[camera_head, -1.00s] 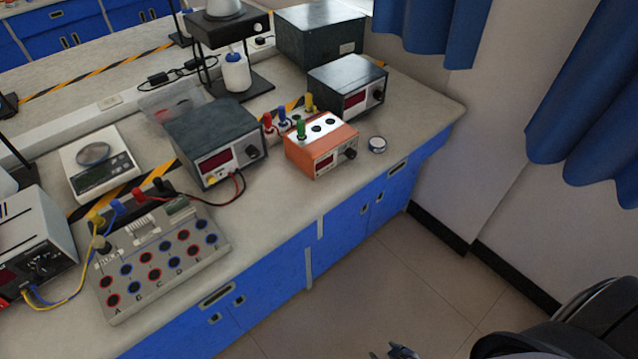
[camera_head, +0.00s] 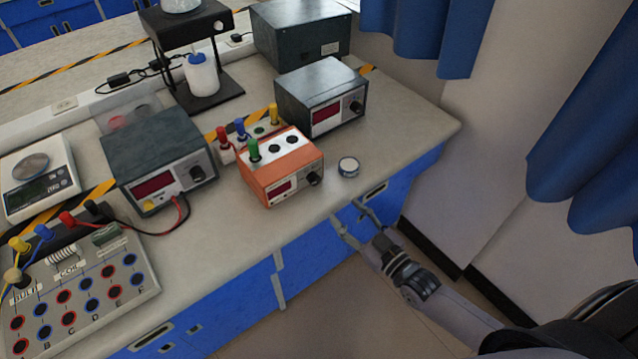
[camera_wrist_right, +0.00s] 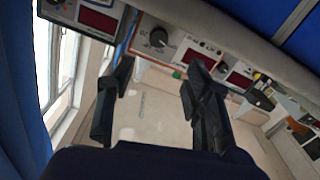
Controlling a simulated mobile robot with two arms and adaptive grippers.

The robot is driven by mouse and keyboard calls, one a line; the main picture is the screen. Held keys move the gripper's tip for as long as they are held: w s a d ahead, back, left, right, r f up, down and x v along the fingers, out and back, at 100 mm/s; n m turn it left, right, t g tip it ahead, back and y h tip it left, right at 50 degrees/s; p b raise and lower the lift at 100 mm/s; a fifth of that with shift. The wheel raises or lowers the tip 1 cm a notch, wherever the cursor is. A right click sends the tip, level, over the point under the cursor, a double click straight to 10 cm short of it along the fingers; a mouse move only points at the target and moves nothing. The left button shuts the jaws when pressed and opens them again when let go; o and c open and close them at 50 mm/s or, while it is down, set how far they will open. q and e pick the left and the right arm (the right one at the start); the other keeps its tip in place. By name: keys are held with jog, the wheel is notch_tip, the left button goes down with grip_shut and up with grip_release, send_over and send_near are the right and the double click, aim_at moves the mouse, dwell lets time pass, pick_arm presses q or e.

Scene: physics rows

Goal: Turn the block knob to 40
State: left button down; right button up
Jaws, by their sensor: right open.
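The orange block (camera_head: 262,172) stands near the counter's front edge, with a red display and a black knob (camera_head: 313,178) on its front. The knob's pointer and scale are too small to read in the head view. My right gripper (camera_head: 350,214) is open and empty, to the right of and below the block, near the counter's edge and apart from the knob. In the right wrist view its open fingers (camera_wrist_right: 160,68) point toward a panel with a dark round knob (camera_wrist_right: 157,39); I cannot tell for certain which device this is. My left gripper is out of view.
A small round container (camera_head: 348,167) sits right of the block, close to my gripper. Dark-topped meters stand left (camera_head: 158,145) and behind (camera_head: 318,85). Coloured plugs (camera_head: 240,130) rise behind and on the block. The counter is clear in front of the block.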

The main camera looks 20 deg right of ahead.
aim_at(317, 182)
jog(key=x, duration=1)
jog(key=shift+w+f, duration=0.1)
jog(key=shift+w, duration=0.1)
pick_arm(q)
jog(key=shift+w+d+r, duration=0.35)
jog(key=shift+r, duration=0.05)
pick_arm(e)
jog(key=shift+x, duration=0.75)
grip_shut()
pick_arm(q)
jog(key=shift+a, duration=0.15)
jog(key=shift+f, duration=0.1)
pick_arm(e)
jog(key=shift+m, duration=0.3)
jog(key=m, duration=0.4)
jog(key=shift+f+m+b, duration=0.1)
jog(key=shift+m+b, duration=0.2)
jog(key=shift+b, duration=0.1)
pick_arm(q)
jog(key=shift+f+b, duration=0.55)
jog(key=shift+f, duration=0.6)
pick_arm(e)
jog(key=shift+m, duration=2.2)
